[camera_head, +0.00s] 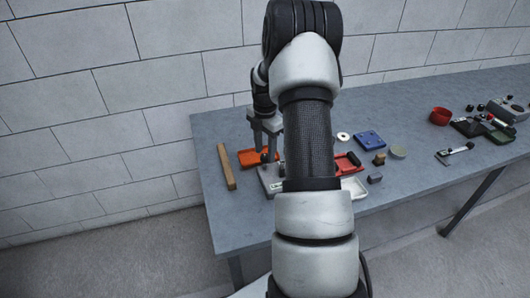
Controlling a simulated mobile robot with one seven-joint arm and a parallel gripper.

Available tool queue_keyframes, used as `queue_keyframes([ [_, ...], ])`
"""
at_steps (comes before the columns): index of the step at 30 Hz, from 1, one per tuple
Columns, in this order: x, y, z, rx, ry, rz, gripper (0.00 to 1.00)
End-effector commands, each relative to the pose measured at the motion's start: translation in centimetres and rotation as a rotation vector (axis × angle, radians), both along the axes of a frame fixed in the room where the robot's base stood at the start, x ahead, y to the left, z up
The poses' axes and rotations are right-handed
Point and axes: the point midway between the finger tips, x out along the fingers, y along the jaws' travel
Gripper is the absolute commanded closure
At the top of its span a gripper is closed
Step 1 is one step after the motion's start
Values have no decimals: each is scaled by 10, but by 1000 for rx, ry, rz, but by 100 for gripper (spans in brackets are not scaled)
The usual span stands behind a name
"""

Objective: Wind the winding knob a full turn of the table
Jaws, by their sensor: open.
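My gripper (266,148) is open and points down over the left part of the table, in front of the orange tray (247,158). A small dark knob (265,157), which may be the winding knob, shows at its fingertips. It appears to sit on a light grey unit (269,181). I cannot tell whether the fingers touch the knob. My arm hides the right side of that unit and much of the area around it.
A wooden bar (227,167) lies near the table's left end. Right of my arm are a red tray (348,163), a blue tray (369,140), a white ring (343,136) and small blocks. A red bowl (440,116) and more devices stand farther right.

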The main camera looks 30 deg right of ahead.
Motion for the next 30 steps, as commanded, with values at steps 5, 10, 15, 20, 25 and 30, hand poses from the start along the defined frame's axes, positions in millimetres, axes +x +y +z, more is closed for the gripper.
queue_keyframes([
  [5,0,0,-10,0,1,0,58],
  [10,0,0,-10,0,0,0,58],
  [15,0,0,-10,0,0,0,73],
  [20,0,0,-10,0,0,0,99],
  [25,0,0,-10,0,0,-7,99],
  [30,0,0,-10,0,0,-49,99],
])
